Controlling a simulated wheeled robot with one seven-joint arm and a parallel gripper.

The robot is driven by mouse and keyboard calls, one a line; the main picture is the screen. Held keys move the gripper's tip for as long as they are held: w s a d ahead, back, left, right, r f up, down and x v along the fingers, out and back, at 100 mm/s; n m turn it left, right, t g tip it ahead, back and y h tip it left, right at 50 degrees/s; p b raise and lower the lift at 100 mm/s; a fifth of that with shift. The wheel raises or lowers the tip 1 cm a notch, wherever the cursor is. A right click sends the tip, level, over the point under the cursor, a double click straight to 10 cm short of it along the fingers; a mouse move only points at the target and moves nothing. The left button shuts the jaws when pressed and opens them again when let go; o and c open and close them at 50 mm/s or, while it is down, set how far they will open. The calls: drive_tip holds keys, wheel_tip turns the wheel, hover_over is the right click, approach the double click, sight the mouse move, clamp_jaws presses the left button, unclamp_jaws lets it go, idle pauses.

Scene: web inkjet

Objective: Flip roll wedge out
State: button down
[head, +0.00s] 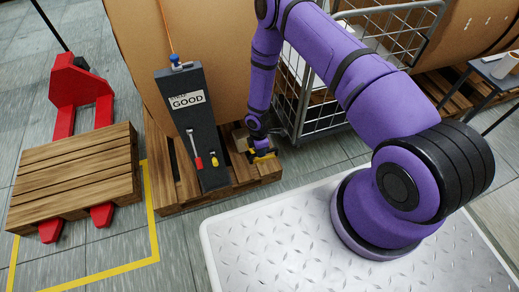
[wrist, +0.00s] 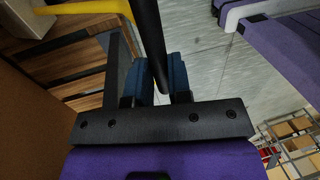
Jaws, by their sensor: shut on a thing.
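A large brown paper roll (head: 215,40) rests on a wooden pallet (head: 170,190). At its foot, a pale brown block (head: 240,138), which looks like the wedge, sits on the pallet with yellow parts (head: 262,154) beside it. My gripper (head: 259,146) reaches down to this spot, so much of the wedge is hidden. In the wrist view my gripper (wrist: 160,75) has its blue fingers on both sides of a dark bar (wrist: 147,35) and is shut on it. A yellow tube (wrist: 90,9) crosses above, near a pale block (wrist: 20,20). Their link to the bar is unclear.
A dark tool stand (head: 195,125) with a "GOOD" label stands close left of my gripper. A wire cage cart (head: 335,110) is on the right. A red pallet jack (head: 80,90) carries a wooden pallet (head: 75,180) at left. Grey floor (head: 185,240) is open in front.

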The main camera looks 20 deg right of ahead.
drive_tip(key=shift+s, duration=0.35)
drive_tip(key=c, duration=1.1)
unclamp_jaws()
drive_tip(key=shift+o, duration=0.2)
drive_tip(key=shift+w, duration=0.1)
drive_tip(key=shift+w+r, duration=0.1)
drive_tip(key=shift+r, duration=0.35)
wheel_tip(320, 180, up, 10)
drive_tip(key=w, duration=0.1)
drive_tip(key=shift+w+f, duration=0.15)
drive_tip(key=shift+w, duration=0.25)
